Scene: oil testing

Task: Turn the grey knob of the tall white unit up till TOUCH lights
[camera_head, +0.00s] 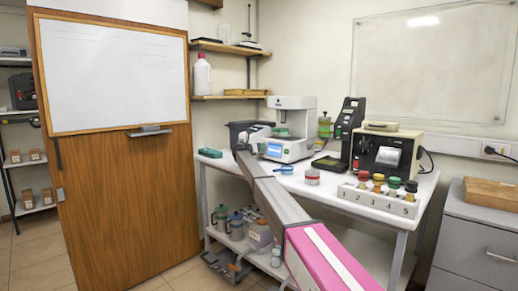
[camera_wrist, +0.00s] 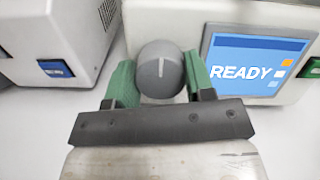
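The tall white unit (camera_head: 296,104) stands at the back of the white table in the head view. In the wrist view its front panel (camera_wrist: 180,20) carries the grey knob (camera_wrist: 160,70) and a blue screen (camera_wrist: 243,70) that reads READY. The white mark on the knob points about straight up. My gripper (camera_wrist: 160,82) has its green fingers on both sides of the knob and appears to touch it on both sides. In the head view the knob is hidden behind my arm, and the fingers cannot be made out.
Another white device with a blue button (camera_wrist: 55,68) is close on the left in the wrist view.

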